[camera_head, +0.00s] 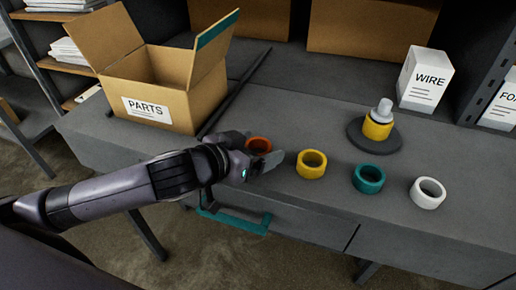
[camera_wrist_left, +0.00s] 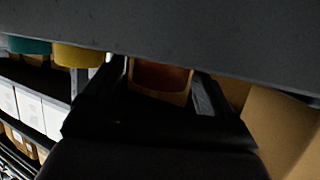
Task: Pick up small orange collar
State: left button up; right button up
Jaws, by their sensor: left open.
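The small orange collar (camera_head: 258,144) stands on the grey bench, partly hidden behind my left gripper. My left gripper (camera_head: 262,153) is open, with its fingers reaching to either side of the collar. In the left wrist view the orange collar (camera_wrist_left: 161,78) shows between the two fingers of the gripper (camera_wrist_left: 163,92). I cannot tell whether the fingers touch it. My right gripper is not in view.
To the right stand a yellow collar (camera_head: 311,164), a teal collar (camera_head: 368,178) and a white collar (camera_head: 427,193). Behind them a round dark base (camera_head: 360,138) holds a yellow collar on a grey post. An open PARTS box (camera_head: 150,92) is left; a WIRE box (camera_head: 425,78) is back right.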

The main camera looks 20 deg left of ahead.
pick_arm(q)
jog(key=c, duration=1)
jog(key=shift+c, duration=0.2)
